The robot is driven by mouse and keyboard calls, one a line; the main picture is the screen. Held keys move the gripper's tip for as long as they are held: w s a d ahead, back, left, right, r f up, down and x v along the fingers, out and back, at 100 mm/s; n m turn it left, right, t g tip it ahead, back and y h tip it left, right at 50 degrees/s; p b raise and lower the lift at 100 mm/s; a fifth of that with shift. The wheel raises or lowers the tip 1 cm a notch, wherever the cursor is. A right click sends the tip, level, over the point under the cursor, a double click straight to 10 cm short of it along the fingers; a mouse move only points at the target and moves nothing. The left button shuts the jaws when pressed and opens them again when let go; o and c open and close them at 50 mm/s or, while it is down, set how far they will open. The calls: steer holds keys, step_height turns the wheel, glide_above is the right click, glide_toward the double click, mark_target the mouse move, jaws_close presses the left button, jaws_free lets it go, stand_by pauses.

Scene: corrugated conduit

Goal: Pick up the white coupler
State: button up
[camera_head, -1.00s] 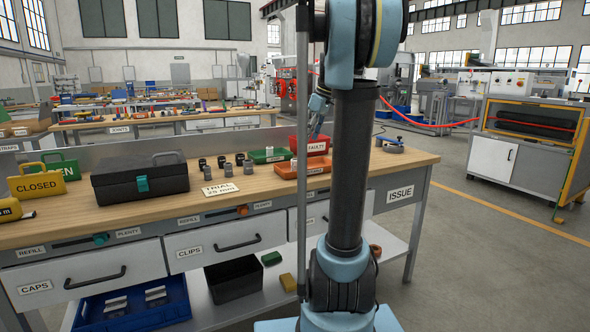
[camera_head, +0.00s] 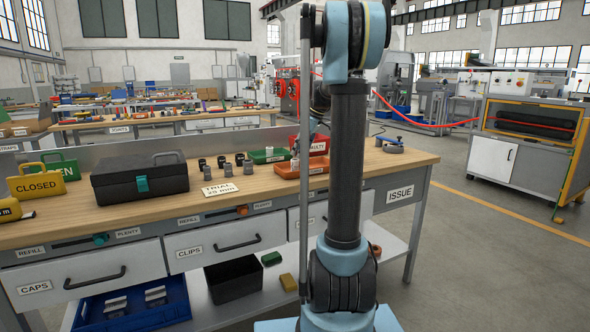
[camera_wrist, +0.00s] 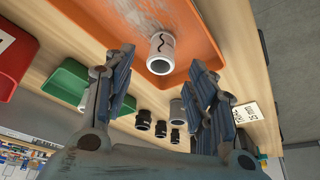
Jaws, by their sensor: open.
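The white coupler (camera_wrist: 161,53) lies in the orange tray (camera_wrist: 115,28) in the wrist view, with a dark wavy line on its side. My gripper (camera_wrist: 163,66) is open, its two fingers apart on either side of the coupler in the picture. I see no contact, and the fingers' distance from it is hard to tell. In the head view the orange tray (camera_head: 285,172) stands at the right part of the bench; my arm hides most of my gripper there.
A green tray (camera_wrist: 70,88) and a red bin (camera_wrist: 14,58) stand beside the orange tray. Several black and grey couplers (camera_wrist: 143,119) and the trial sign (camera_wrist: 243,113) are on the bench near it. A black case (camera_head: 140,183) stands at the left.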

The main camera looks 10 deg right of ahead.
mark_target(295, 163)
steer(key=shift+x, duration=3.5)
steer(key=shift+r, duration=0.1)
steer(key=c, duration=0.8)
